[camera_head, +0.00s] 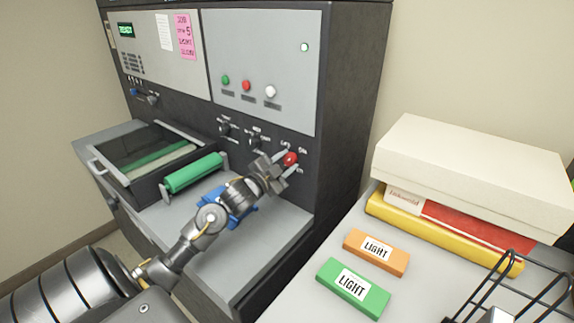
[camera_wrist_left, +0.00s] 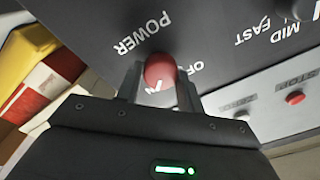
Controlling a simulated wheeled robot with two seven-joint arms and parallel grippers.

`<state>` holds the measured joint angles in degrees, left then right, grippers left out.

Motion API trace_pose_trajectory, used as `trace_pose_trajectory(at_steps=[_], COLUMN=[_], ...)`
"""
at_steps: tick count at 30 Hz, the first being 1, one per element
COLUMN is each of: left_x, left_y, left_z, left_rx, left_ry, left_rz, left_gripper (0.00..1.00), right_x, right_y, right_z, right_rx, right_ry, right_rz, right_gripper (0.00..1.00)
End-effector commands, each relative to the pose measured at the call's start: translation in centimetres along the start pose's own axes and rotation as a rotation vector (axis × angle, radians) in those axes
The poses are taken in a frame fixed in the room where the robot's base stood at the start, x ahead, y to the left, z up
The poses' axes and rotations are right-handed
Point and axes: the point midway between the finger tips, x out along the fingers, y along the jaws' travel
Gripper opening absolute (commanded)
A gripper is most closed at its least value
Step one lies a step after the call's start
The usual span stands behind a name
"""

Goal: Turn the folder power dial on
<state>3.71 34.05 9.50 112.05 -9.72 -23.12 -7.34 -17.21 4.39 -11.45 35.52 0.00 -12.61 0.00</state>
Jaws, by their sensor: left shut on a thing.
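The folder power dial is a red knob (camera_head: 290,159) on the dark lower panel of the machine, at its right end. My left gripper (camera_head: 284,166) reaches it from the front left, with its fingers on either side of the knob. In the left wrist view the red dial (camera_wrist_left: 160,71) sits between the two fingers of the left gripper (camera_wrist_left: 160,85), which is shut on it. The label POWER (camera_wrist_left: 141,38) is beside the dial, and OFF lettering is partly hidden by a finger. A white mark shows on the knob's lower edge. My right gripper is not in view.
Black dials (camera_head: 256,141) sit left of the red knob. Green, red and white buttons (camera_head: 247,86) are above. A green roller (camera_head: 194,173) and tray (camera_head: 120,178) lie left. At right, a table (camera_head: 316,300) holds LIGHT blocks (camera_head: 353,286), binders and a white box (camera_head: 470,175).

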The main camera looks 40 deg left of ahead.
Motion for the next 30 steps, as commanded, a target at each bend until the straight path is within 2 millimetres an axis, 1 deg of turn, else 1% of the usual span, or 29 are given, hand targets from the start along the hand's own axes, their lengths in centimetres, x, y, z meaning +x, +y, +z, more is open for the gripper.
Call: trace_pose_trajectory(at_steps=[1,15,16,20,21,30], left_x=[0.04,0.03,0.03,0.01,0.0,-0.33], left_y=[-0.38,-0.45,-0.45,-0.36,-0.33,-0.13], left_z=[-0.21,-0.22,-0.22,-0.16,-0.13,0.07], left_rx=[0.007,0.018,0.018,0.018,0.017,0.017], left_ry=[0.005,0.005,0.005,0.004,0.003,0.0], left_rz=[-0.008,-0.008,-0.008,-0.006,-0.006,-0.002], left_gripper=[0.15,0.15,0.4,0.57,0.59,0.59], right_x=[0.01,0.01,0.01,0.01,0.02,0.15], right_y=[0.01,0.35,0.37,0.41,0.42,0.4], right_z=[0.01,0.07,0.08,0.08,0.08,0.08], right_rx=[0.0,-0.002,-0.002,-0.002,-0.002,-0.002], right_ry=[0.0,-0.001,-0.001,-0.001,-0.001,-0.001], right_rz=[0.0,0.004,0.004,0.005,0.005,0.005], right_gripper=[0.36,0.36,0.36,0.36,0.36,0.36])
